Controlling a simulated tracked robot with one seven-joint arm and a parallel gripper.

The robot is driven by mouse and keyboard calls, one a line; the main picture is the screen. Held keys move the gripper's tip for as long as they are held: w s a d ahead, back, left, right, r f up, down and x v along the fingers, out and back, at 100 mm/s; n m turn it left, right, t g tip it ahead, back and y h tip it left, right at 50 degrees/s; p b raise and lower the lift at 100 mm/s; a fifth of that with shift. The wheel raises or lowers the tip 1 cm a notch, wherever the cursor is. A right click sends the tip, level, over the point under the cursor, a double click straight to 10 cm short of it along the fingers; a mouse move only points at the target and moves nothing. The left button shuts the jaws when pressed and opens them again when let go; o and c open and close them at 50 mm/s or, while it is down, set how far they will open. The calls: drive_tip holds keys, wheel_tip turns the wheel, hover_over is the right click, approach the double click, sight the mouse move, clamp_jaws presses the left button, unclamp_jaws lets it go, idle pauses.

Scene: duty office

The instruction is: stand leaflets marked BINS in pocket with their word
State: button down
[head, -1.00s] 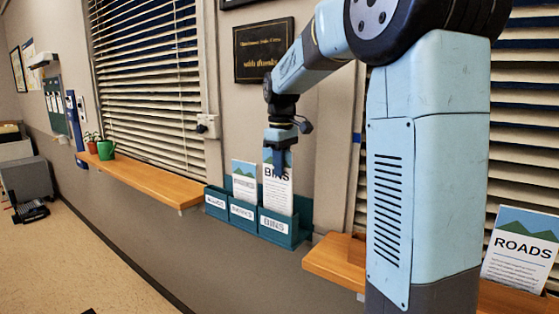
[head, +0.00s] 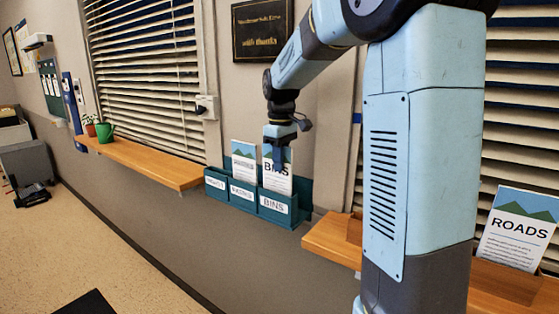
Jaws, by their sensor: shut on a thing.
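A leaflet marked BINS (head: 278,182) stands upright with its lower part behind the front wall of the pocket labelled BINS (head: 274,204). My gripper (head: 277,160) is shut on the top of this leaflet, one finger in front of it. The teal rack (head: 303,205) holds the row of pockets on the wall. Another leaflet (head: 243,163) stands in the middle pocket (head: 242,192); its word is too small to read. The left pocket (head: 215,182) shows no leaflet, and its label is unclear.
A ROADS leaflet (head: 516,228) leans in a wooden holder (head: 505,280) on the right ledge (head: 330,240). The left ledge (head: 150,166) carries a green pot (head: 105,132) at its far end. A dark mat (head: 88,304) lies on open floor. A framed plaque hangs above the rack.

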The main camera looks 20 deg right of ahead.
drive_tip(key=c, duration=1.1)
unclamp_jaws()
wheel_tip(320, 180, up, 12)
drive_tip(key=shift+w+r, duration=0.1)
drive_tip(key=shift+r, duration=0.75)
drive_tip(key=s+f+m+t, duration=0.2)
drive_tip(key=s+f, duration=0.4)
drive_tip(key=s, duration=0.7)
drive_tip(key=s+a+f+m+t, duration=0.1)
drive_tip(key=s+f+m+t, duration=0.2)
drive_tip(key=s, duration=1.1)
wheel_tip(320, 180, down, 4)
drive_tip(key=shift+s+r+m+t, duration=0.2)
drive_tip(key=shift+r+m+t, duration=0.1)
drive_tip(key=shift+m, duration=0.8)
